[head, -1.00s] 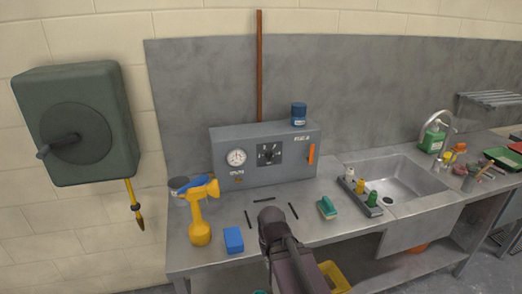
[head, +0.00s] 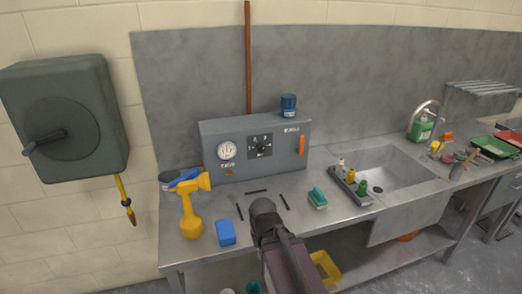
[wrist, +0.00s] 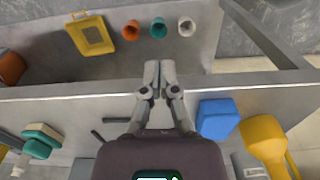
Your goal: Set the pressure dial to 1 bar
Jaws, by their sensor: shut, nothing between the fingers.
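The pressure dial (head: 261,145) is a dark square plate with a knob and pale markings, on the front of a grey control box (head: 212,167). The box stands at the back of the steel counter. Its setting is too small to read. A round white gauge (head: 226,151) sits left of the dial. My gripper (wrist: 159,72) is shut and empty in the wrist view, pointing down over the counter's front edge. In the head view my arm hides the fingers. The gripper is in front of the box and apart from the dial.
Thin black bars (head: 284,202) lie before the box. A green-topped brush (head: 317,198) and a bottle tray (head: 349,187) are to the right. An orange lever (head: 301,145) is on the box.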

